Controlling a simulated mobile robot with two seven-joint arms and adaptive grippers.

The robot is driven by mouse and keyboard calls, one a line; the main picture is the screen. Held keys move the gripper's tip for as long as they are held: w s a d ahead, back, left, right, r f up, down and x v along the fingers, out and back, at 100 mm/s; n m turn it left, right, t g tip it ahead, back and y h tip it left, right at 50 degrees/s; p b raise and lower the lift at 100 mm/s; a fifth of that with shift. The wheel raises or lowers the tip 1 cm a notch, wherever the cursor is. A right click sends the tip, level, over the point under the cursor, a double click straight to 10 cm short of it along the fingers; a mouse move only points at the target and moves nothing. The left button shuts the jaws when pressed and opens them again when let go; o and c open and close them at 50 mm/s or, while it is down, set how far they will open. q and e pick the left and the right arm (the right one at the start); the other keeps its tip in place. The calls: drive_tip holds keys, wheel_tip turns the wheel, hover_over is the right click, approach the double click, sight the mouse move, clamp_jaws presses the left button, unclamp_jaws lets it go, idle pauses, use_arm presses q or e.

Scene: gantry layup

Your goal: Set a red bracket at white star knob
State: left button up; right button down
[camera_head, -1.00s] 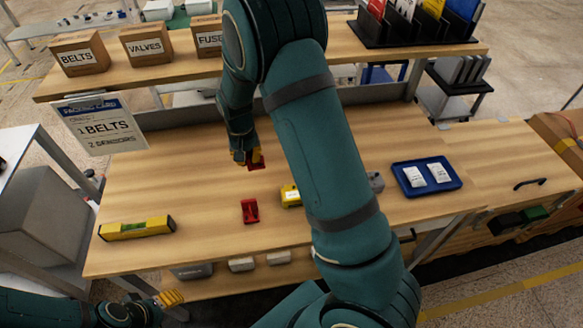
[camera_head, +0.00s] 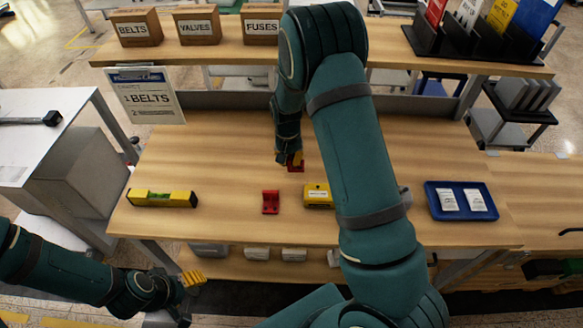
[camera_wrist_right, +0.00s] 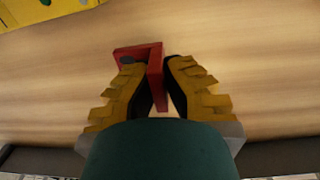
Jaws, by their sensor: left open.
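One red bracket (camera_wrist_right: 152,72) is between the yellow fingers of my right gripper (camera_wrist_right: 156,72) in the right wrist view, with its upright plate pinched there. In the head view this bracket (camera_head: 296,166) shows only in part below my right gripper (camera_head: 292,160), toward the back of the table. A second red bracket (camera_head: 270,202) sits on the table in front of it. My left gripper (camera_head: 193,279) is open and empty, low in front of the table's front edge. I cannot make out a white star knob; my right arm hides part of the table.
On the wooden table (camera_head: 230,225) lie a yellow level (camera_head: 162,198), a yellow box (camera_head: 318,195) and a blue tray (camera_head: 432,207) with white packets. A shelf with cardboard boxes (camera_head: 197,26) runs behind. The table's left middle is clear.

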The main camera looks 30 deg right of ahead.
sight(290, 168)
drive_tip(key=shift+f, duration=1.9)
drive_tip(key=shift+f+b, duration=0.1)
drive_tip(key=shift+b, duration=0.25)
drive_tip(key=c, duration=1.1)
unclamp_jaws()
drive_tip(key=shift+c, duration=0.2)
